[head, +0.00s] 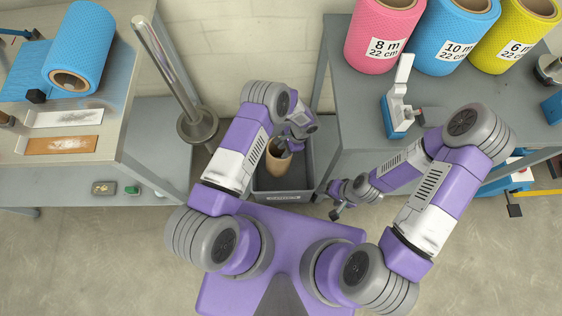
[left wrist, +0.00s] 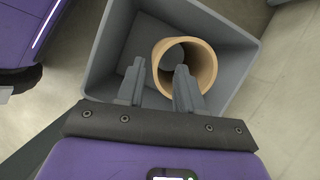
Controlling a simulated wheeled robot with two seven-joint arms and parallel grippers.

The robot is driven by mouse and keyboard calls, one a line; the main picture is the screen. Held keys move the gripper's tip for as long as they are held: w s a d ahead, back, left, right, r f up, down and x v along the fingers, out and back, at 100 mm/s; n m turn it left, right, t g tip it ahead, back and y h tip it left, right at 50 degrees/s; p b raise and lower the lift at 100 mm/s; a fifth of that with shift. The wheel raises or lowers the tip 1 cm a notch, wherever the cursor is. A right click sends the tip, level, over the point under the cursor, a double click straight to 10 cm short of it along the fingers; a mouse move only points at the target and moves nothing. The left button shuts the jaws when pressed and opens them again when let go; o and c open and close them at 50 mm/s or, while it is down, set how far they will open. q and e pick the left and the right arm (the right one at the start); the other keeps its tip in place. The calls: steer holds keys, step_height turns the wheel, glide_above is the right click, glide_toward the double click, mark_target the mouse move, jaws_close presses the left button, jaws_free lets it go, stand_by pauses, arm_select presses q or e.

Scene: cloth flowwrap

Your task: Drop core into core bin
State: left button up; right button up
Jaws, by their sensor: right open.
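The core (head: 274,164), a tan cardboard tube, is inside the grey core bin (head: 285,197) on the floor, tilted a little. My left gripper (head: 285,147) reaches down into the bin at the core's upper end. In the left wrist view the core (left wrist: 208,72) shows its open end, and the bin (left wrist: 100,62) surrounds it. The fingers of my left gripper (left wrist: 157,85) are spread, one beside the core's wall and one over its opening. I cannot tell whether they touch it, or whether the core rests on the bin floor. My right gripper (head: 338,212) is open and empty, right of the bin.
A left table (head: 115,145) holds a blue roll (head: 78,50) and flat samples. A metal post (head: 172,75) on a round base stands left of the bin. A right grey table (head: 350,100) carries pink (head: 372,22), blue and yellow rolls and a small blue-white device (head: 398,105).

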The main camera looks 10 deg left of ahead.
arm_select(q)
steer(key=shift+o, duration=0.4)
steer(key=p+v, duration=0.2)
steer(key=v, duration=0.5)
steer(key=shift+r, duration=0.2)
